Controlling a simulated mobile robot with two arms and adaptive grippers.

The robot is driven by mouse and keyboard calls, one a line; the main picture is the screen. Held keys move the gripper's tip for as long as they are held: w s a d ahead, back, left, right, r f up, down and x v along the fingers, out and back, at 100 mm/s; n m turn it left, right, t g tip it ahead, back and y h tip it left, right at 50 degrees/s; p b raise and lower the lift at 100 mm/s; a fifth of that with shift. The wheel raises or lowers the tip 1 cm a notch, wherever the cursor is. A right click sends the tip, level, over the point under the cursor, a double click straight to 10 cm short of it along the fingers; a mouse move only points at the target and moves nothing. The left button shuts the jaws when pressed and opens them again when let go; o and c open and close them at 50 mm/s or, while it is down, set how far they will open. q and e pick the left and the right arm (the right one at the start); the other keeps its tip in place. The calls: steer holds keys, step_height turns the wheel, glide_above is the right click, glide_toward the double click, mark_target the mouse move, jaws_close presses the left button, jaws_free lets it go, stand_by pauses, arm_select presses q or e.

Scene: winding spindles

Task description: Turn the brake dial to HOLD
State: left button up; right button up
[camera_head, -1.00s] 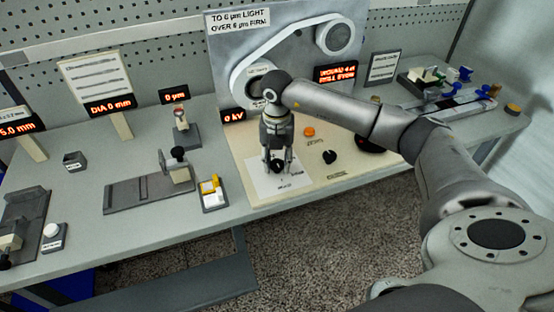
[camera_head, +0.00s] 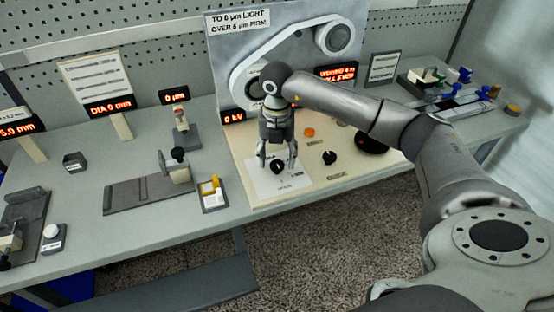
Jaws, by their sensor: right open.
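A black dial (camera_head: 277,167) sits on a white label plate (camera_head: 270,186) at the front left of the cream panel; the lettering is too small to read. My right gripper (camera_head: 277,163) points down over this dial with its fingers open, one to each side of it. The fingertips are near the dial's height; I cannot tell whether they touch it. A second black dial (camera_head: 329,157) stands to the right on the same panel. Which of the two is the brake dial I cannot read. My left gripper is out of view.
An orange button (camera_head: 309,132) and a dark red round knob (camera_head: 371,143) are on the panel. A upright belt board (camera_head: 225,50) stands behind. A yellow-and-white switch block (camera_head: 212,191) and a slide fixture (camera_head: 150,190) lie to the left.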

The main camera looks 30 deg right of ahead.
mark_target(277, 164)
step_height(277, 164, up, 10)
stand_by(0.3)
stand_by(0.5)
